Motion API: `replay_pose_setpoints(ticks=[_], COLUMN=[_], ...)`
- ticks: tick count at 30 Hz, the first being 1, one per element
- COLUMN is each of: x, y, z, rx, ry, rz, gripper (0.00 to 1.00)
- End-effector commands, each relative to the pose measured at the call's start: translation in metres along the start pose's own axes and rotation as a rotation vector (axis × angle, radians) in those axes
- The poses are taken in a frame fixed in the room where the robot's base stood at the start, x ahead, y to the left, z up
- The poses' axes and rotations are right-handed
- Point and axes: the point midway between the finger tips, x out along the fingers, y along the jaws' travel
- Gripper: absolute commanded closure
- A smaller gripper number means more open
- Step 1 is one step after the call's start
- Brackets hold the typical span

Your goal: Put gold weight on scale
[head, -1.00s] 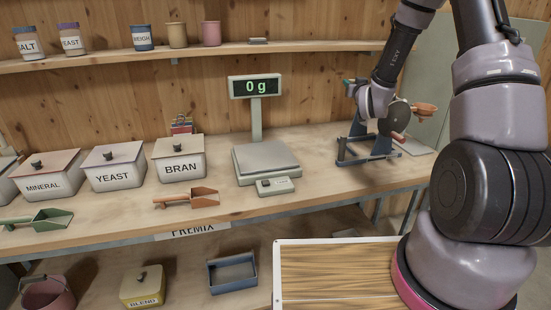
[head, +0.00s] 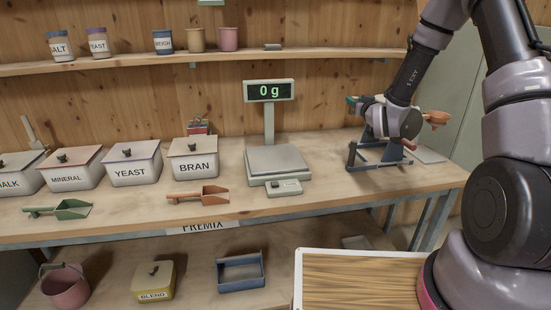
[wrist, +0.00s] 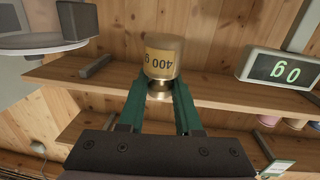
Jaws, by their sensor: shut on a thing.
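The gold weight (wrist: 163,58), labelled 400 g, shows upside down in the wrist view. My gripper (wrist: 159,92) has its green fingers shut on the weight's narrow neck. The scale stands mid-bench in the head view, with an empty grey platform (head: 277,160) and a raised display (head: 269,91) reading 0 g. The display also shows at the right of the wrist view (wrist: 282,70). In the head view my gripper (head: 353,103) is over the bench, right of the scale and apart from it. The weight is too small to make out there.
A blue stand (head: 378,157) is below my wrist, with an orange pan (head: 436,117) beside it. An orange scoop (head: 197,195) and the bran box (head: 193,158) are left of the scale. A shelf (head: 230,60) with jars and cups runs above the bench.

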Motion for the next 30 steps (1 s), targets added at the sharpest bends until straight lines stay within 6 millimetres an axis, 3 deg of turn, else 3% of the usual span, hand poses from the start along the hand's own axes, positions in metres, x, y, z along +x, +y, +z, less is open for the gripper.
replay_pose_setpoints(ticks=[5,8,12,15,21,30], x=[0.002,-0.001,-0.012,-0.021,-0.034,-0.035], y=[-0.06,-0.106,-0.171,-0.206,-0.244,-0.251], z=[0.019,0.032,0.049,0.056,0.064,0.111], rx=[-0.004,-0.005,-0.002,0.002,0.009,0.01], ry=[-0.006,-0.005,0.003,0.01,0.024,0.025], rz=[-0.13,-0.233,-0.375,-0.454,-0.542,-0.556], gripper=[1.0,1.0,1.0,1.0,1.0,1.0])
